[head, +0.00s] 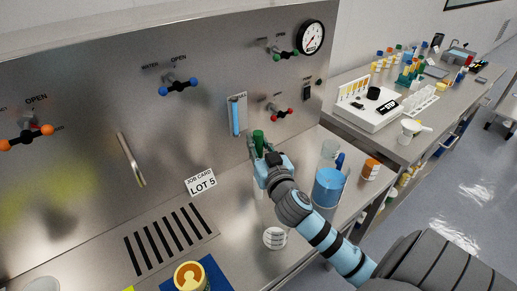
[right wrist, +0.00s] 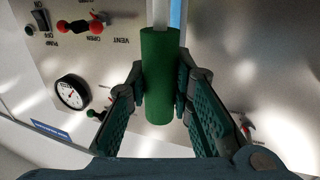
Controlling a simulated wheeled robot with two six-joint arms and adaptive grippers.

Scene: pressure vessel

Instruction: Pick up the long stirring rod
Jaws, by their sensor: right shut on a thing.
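The stirring rod has a thick green grip (right wrist: 158,85) with a pale, thin shaft (right wrist: 160,12) running out of it. In the head view the green grip (head: 258,136) stands upright in front of the steel panel. My right gripper (head: 258,149) is shut on the green grip, with its toothed fingers pressed on both sides in the right wrist view (right wrist: 161,90). The lower part of the rod is hidden behind my gripper in the head view, so I cannot tell whether its end touches anything. My left gripper is not in view.
A beaker of blue liquid (head: 329,188) and an orange-capped bottle (head: 371,169) stand right of my gripper. A white-lidded jar (head: 275,238) stands in front. The panel behind carries valve knobs (head: 178,87) and a gauge (head: 312,37).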

